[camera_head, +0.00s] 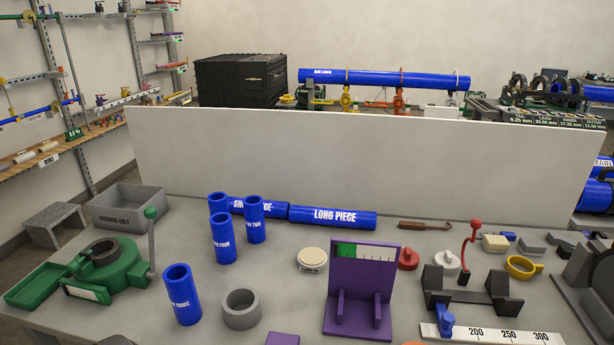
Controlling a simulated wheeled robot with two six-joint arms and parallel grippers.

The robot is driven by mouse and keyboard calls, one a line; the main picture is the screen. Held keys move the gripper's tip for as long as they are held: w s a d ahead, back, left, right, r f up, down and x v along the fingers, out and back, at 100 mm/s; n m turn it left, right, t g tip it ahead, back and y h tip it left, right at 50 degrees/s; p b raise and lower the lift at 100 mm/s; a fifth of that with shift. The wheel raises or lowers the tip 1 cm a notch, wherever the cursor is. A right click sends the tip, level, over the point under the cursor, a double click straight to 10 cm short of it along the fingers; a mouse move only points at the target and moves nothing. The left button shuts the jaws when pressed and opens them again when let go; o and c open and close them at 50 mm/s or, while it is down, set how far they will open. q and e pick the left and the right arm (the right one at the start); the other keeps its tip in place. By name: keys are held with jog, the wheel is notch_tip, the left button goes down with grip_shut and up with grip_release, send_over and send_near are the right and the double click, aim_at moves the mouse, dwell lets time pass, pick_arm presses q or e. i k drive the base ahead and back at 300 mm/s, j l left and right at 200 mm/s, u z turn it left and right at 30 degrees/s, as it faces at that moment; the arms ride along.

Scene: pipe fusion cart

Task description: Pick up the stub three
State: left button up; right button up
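Stub three (182,295) is a short, hollow blue pipe with a white label, which seems to read "stub three". It stands upright on the grey table at the front left, between a green clamp-like device and a grey ring. Its open top faces up and nothing visibly covers it. Similar upright blue stubs stand behind it: one labelled four (223,240), one labelled two (254,222), and another (217,203) partly hidden. Neither of my grippers shows in the head view.
The green device (105,268) with its raised lever stands left of stub three. The grey ring (240,310) is at its right, then a purple stand (360,295). The blue long piece (333,217) lies behind, before a white panel (370,160). A grey bin (128,208) is at back left.

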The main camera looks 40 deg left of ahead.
aim_at(179, 283)
jog(key=u, duration=2.2)
